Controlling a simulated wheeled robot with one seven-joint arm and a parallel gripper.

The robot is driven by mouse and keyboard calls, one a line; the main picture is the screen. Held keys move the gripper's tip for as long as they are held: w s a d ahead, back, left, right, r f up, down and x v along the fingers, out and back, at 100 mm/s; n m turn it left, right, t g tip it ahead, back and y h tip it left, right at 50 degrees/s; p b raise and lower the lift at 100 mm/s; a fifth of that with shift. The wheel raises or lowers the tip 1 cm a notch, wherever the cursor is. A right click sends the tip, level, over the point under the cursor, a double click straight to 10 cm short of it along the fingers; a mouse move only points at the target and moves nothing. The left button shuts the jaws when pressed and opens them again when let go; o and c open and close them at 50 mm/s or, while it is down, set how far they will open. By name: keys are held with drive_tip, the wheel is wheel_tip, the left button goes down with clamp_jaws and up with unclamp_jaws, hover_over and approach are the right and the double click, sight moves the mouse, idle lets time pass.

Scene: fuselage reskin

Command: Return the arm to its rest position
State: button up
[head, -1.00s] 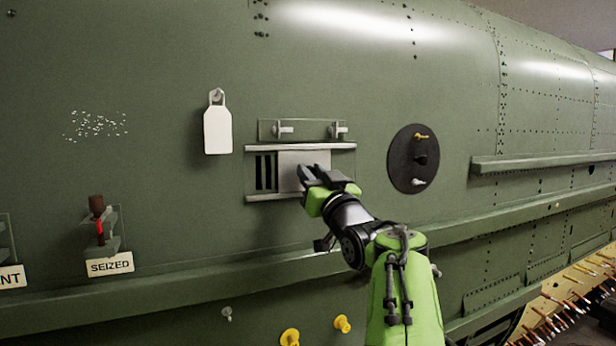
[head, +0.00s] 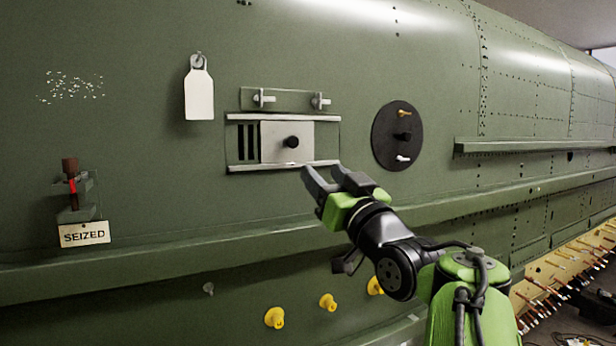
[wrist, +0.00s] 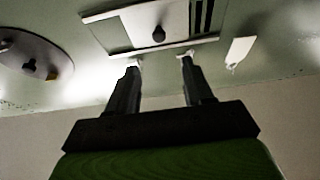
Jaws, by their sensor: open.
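My gripper (head: 322,180) is open and empty, just below and right of the sliding panel in the head view. The sliding panel (head: 272,145) is a grey plate with a black knob (head: 292,142), held between two pale rails. Dark vent slots show to the left of the plate. In the wrist view the two fingers of my gripper (wrist: 158,72) stand apart, with the panel (wrist: 145,30) and its knob (wrist: 159,34) beyond them. Nothing is between the fingers.
A round black plate (head: 384,145) with small fittings is right of the panel. A blank white tag (head: 199,95) hangs to the left. A "SEIZED" label (head: 84,233) sits below a red-marked fitting (head: 72,185). A long ledge (head: 150,262) and yellow knobs (head: 275,318) are lower down.

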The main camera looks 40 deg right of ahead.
drive_tip(key=v, duration=0.2)
drive_tip(key=shift+s+f, duration=0.15)
drive_tip(key=shift+s, duration=0.2)
drive_tip(key=w+a+f+n+g+y, duration=0.15)
drive_tip(key=a+f+g+y, duration=0.55)
drive_tip(key=a+f, duration=1.2)
drive_tip(key=s+a+f+g, duration=0.3)
drive_tip(key=s+f+g, duration=0.1)
drive_tip(key=s+f, duration=0.3)
drive_tip(key=s+a+f+n+g+h, duration=0.1)
drive_tip(key=s+a+f+g, duration=0.2)
drive_tip(key=f, duration=0.8)
drive_tip(key=s+g, duration=0.2)
drive_tip(key=s, duration=0.2)
drive_tip(key=shift+s, duration=0.4)
drive_tip(key=shift+n, duration=0.25)
